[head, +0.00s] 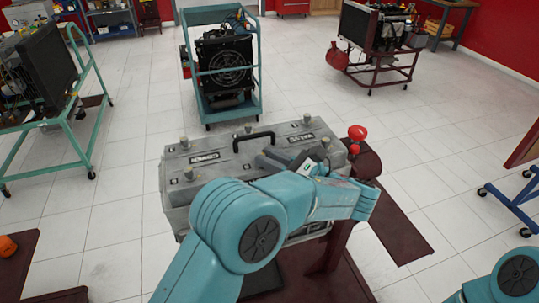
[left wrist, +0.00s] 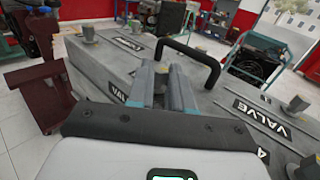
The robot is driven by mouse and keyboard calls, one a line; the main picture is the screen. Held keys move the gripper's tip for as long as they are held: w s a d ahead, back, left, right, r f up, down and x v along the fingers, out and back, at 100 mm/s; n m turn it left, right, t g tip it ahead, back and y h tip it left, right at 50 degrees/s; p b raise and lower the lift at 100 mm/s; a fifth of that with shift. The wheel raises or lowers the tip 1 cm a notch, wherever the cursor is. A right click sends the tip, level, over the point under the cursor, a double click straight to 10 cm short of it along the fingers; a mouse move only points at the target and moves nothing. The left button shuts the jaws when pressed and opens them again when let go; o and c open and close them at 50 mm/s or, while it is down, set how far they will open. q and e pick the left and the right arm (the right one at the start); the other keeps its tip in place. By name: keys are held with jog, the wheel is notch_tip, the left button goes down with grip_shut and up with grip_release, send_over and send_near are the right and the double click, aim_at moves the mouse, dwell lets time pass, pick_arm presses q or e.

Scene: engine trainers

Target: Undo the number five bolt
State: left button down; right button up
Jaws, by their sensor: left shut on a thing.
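The grey valve cover (head: 225,155) lies across the engine stand, with upright grey bolts along its edges. One bolt (head: 188,172) stands at its left front and another (head: 248,127) at its far edge. My left gripper (head: 275,158) is low over the cover, right of the middle. In the left wrist view its fingers (left wrist: 163,82) are shut on a grey bolt, mostly hidden between them. I cannot read that bolt's number. A printed 4 shows near the lower right in that view, close to another bolt (left wrist: 308,168). My right gripper is out of view.
A black handle (head: 253,138) arches over the cover beside the left gripper. A red knob (head: 357,132) stands at the cover's right end. A teal cart with a radiator (head: 225,65) stands behind. Open tiled floor lies left of the cover.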

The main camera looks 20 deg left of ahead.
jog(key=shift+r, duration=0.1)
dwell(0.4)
pick_arm(q)
jog(key=c, duration=1)
grip_release()
